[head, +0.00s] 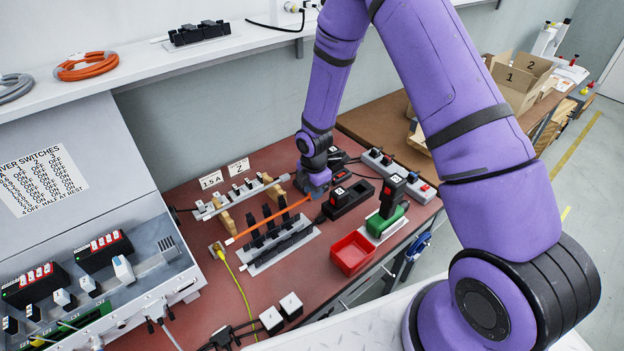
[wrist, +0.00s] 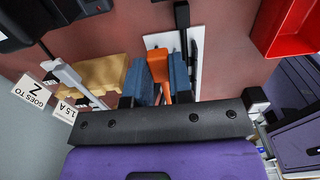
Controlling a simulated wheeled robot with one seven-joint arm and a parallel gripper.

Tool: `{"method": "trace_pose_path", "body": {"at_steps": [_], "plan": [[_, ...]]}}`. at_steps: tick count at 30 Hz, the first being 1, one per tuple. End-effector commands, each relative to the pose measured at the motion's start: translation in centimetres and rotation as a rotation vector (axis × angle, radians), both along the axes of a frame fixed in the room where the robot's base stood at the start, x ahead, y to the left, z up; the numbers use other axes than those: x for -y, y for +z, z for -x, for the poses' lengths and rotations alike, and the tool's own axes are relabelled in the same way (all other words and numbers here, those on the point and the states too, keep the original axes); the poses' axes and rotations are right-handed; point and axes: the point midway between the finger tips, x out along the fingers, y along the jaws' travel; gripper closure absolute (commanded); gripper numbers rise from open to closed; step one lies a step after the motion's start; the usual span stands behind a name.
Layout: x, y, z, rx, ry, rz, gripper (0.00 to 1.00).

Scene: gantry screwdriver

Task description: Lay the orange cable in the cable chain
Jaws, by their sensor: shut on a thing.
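The orange cable (head: 265,222) is a straight, stiff-looking length that slants across the table in the head view. My gripper (head: 314,192) is shut on its right end. In the wrist view, the orange cable (wrist: 157,66) sits between the blue fingers of my gripper (wrist: 157,80). The cable chain (head: 284,245) is a row of black links on a pale plate, with several black bars standing up along its far side. The cable runs above the chain close to these bars; I cannot tell whether it touches them. In the wrist view, part of the chain (wrist: 184,35) shows beyond the fingers.
A red bin (head: 352,253) and a green-based screwdriver stand (head: 386,219) are right of the chain. A black charger (head: 348,198) stands close to my gripper. A grey rail with wooden blocks (head: 240,197) lies behind the chain. A yellow cable (head: 237,284) runs at the left.

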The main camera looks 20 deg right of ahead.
Motion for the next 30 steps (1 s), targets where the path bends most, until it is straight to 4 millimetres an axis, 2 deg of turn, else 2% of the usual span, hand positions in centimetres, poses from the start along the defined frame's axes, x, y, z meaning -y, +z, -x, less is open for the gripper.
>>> {"method": "trace_pose_path", "body": {"at_steps": [30], "plan": [[-0.1, -5.9, 0.5, 0.000, 0.002, 0.000, 1.00]]}}
